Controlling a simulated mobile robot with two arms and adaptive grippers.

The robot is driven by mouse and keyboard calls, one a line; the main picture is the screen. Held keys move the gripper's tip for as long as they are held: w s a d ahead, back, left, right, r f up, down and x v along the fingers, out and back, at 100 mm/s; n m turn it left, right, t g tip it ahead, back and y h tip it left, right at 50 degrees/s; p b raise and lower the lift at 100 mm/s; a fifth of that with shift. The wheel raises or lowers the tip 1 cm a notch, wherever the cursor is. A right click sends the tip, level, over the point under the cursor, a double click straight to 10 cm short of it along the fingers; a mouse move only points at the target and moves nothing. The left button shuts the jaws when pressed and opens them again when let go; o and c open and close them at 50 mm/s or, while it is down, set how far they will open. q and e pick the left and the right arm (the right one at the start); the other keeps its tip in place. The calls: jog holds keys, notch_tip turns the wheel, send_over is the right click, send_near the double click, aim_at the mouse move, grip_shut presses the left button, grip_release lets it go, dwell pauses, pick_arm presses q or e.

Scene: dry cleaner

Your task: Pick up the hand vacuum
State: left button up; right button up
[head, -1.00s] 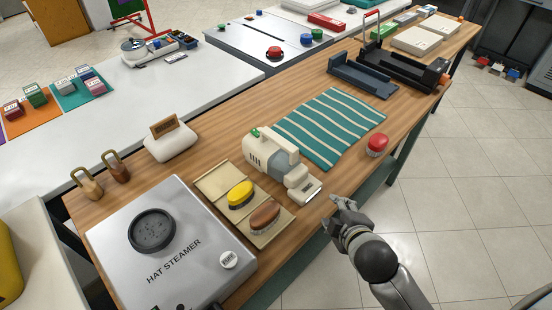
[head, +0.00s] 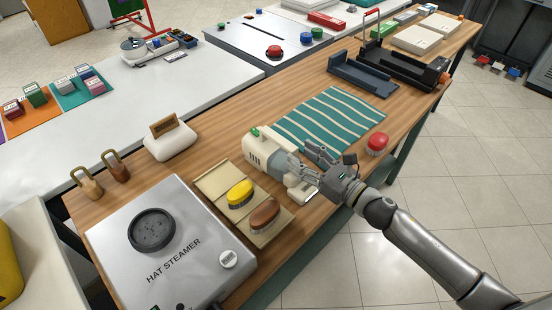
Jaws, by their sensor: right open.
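The hand vacuum (head: 259,151) is cream with a grey middle and a green button on top. It lies on the wooden table (head: 215,147) between the striped cloth and the brush tray. My right gripper (head: 307,160) is open over the vacuum's right side, its fingers reaching left toward the grey middle. The fingers and wrist hide part of the vacuum's nozzle end. I cannot tell whether they touch it. My left gripper is not in view.
A green striped cloth (head: 331,119) lies behind the vacuum. A red button (head: 377,143) sits to the right. A yellow brush (head: 240,193) and a brown brush (head: 264,215) lie on a beige tray in front. The hat steamer (head: 195,230) fills the near left.

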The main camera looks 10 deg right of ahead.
aim_at(295, 152)
jog(key=p+x, duration=0.1)
jog(key=x, duration=0.4)
jog(key=shift+r, duration=0.1)
jog(key=shift+f+p+x, duration=0.15)
jog(key=shift+p+x, duration=0.35)
jog(key=shift+x, duration=0.85)
jog(key=shift+f+p+x, duration=0.1)
jog(key=shift+p+x, duration=0.35)
jog(key=shift+x, duration=0.85)
jog(key=shift+d, duration=0.1)
grip_shut()
jog(key=shift+w+r, duration=0.1)
jog(key=shift+r, duration=0.05)
